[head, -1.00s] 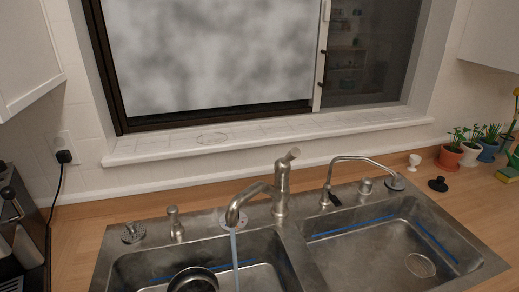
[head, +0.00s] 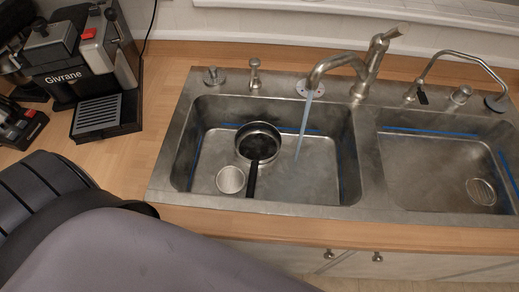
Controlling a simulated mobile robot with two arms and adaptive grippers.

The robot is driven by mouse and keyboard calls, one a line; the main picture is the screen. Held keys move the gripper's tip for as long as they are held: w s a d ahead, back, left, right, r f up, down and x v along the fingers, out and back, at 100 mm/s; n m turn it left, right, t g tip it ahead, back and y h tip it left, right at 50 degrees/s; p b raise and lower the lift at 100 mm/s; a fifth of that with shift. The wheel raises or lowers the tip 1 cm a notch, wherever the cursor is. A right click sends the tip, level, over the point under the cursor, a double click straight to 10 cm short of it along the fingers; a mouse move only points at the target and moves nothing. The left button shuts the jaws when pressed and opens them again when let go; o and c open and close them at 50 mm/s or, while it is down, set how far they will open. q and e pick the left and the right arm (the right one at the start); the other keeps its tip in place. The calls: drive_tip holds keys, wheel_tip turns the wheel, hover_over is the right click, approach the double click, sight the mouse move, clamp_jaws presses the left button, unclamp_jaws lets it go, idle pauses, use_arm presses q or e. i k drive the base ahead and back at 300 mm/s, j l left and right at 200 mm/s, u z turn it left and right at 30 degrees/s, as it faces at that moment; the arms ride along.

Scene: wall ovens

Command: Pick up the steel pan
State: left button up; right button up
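The steel pan (head: 258,142) sits in the left basin of the double sink (head: 366,190) in the head view. It is small and round with a dark inside. Its black handle (head: 252,180) points toward the front of the basin. The pan lies just right of and behind the round drain (head: 230,180). A grey and black part of my own arm fills the lower left. Neither gripper's fingers show, so nothing is seen near the pan.
Water runs from the faucet (head: 345,64) into the left basin, right of the pan. A coffee machine (head: 85,65) stands on the wooden counter at the left. Cabinet doors with knobs (head: 328,254) are below the front edge. The right basin (head: 440,165) is empty.

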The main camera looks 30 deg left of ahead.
sight(258, 144)
drive_tip(key=k+l+u, duration=0.4)
drive_tip(key=l, duration=0.15)
drive_tip(key=k+l+u, duration=0.4)
drive_tip(key=k+l, duration=0.05)
